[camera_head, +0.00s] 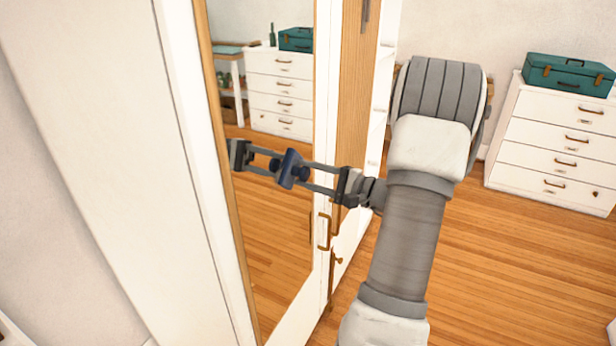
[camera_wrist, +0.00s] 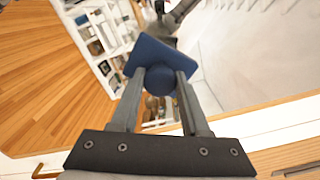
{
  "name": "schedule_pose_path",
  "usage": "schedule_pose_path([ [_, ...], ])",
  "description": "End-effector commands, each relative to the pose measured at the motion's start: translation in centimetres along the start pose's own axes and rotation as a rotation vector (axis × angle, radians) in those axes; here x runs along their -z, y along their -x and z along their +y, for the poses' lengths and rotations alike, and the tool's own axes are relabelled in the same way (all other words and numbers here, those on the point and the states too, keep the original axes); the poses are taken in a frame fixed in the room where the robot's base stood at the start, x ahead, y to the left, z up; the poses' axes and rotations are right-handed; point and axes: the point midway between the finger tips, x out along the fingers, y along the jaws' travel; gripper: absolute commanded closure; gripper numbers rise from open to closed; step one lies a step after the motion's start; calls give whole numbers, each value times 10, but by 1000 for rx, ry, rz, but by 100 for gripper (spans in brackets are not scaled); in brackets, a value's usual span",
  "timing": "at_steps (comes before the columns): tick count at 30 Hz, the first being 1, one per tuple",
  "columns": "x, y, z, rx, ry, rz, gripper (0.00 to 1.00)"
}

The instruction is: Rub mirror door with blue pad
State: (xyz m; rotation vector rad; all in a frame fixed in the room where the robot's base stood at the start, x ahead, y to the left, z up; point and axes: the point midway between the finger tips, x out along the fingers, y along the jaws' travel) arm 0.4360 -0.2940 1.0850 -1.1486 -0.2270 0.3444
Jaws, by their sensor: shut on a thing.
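The blue pad (camera_head: 291,165) is a dark blue square plate with a round knob on its back. My gripper (camera_head: 304,173) is shut on that knob. In the wrist view, the two fingers (camera_wrist: 159,84) hold the knob from both sides and the plate (camera_wrist: 150,51) lies beyond them, tilted in the picture. The mirror door (camera_head: 272,225) is a tall wood-framed mirror left of my gripper. The pad's face is at or very near the glass; I cannot tell whether it touches. A reflection of my gripper shows in the mirror, left of the pad.
A brass handle (camera_head: 323,231) is on the white frame below my gripper. A wide white panel (camera_head: 110,150) stands left of the mirror. A white chest of drawers (camera_head: 550,150) bearing a green case (camera_head: 567,74) stands at the right. The wooden floor (camera_head: 465,260) between is clear.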

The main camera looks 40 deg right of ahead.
Motion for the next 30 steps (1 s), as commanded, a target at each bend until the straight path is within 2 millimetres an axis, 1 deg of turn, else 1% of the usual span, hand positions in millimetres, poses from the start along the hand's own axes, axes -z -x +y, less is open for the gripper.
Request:
schedule_pose_path([
  [3,-11,-1,5,0,1,-4,99],
  [9,-27,-1,12,-1,1,-4,99],
  [17,-36,-1,15,-1,1,-4,99],
  [27,-62,0,27,0,1,-4,99],
  [30,-67,0,29,0,0,-4,99],
])
